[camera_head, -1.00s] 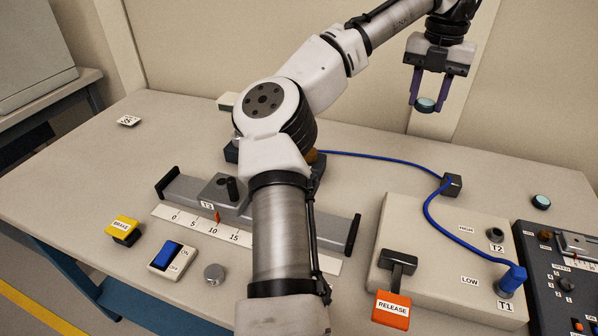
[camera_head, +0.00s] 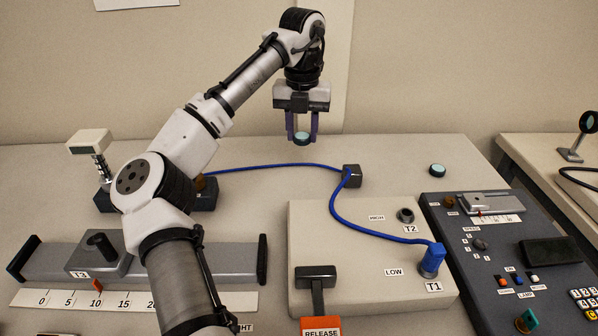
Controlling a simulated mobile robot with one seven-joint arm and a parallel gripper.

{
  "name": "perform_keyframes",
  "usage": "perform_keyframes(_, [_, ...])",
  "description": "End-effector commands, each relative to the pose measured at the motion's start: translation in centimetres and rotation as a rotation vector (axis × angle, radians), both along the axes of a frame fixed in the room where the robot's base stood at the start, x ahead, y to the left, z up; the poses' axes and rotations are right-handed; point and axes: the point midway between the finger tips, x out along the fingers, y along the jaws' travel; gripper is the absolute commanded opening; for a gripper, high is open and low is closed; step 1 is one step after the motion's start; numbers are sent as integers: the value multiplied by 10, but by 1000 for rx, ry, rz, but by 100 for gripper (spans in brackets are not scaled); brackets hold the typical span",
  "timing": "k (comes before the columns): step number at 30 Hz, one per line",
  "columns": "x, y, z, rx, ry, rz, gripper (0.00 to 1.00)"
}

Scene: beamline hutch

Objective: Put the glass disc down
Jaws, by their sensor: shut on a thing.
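My gripper (camera_head: 302,132) hangs over the back part of the bench, pointing down. Its two purple fingers are shut on a small glass disc (camera_head: 302,138) with a pale teal face and a dark rim. The disc appears to be held above the bench top (camera_head: 262,205), with no contact visible. A second, similar teal disc (camera_head: 437,169) lies on the bench to the right, apart from my gripper.
A blue cable (camera_head: 345,222) runs across the bench to a blue plug (camera_head: 432,260) at T1 on a beige box (camera_head: 345,262). A dark control panel (camera_head: 500,250) is at right. A rail with a slider (camera_head: 98,262) lies front left. Bench around the loose disc is clear.

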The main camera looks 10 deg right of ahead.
Motion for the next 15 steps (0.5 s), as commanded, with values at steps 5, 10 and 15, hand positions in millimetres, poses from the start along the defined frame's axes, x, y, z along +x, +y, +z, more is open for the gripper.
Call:
perform_keyframes(5, [0,1,-40,1,1,2,14])
perform_keyframes(10, [0,0,-55,1,-1,2,14])
perform_keyframes(15, [0,1,-71,1,1,1,14])
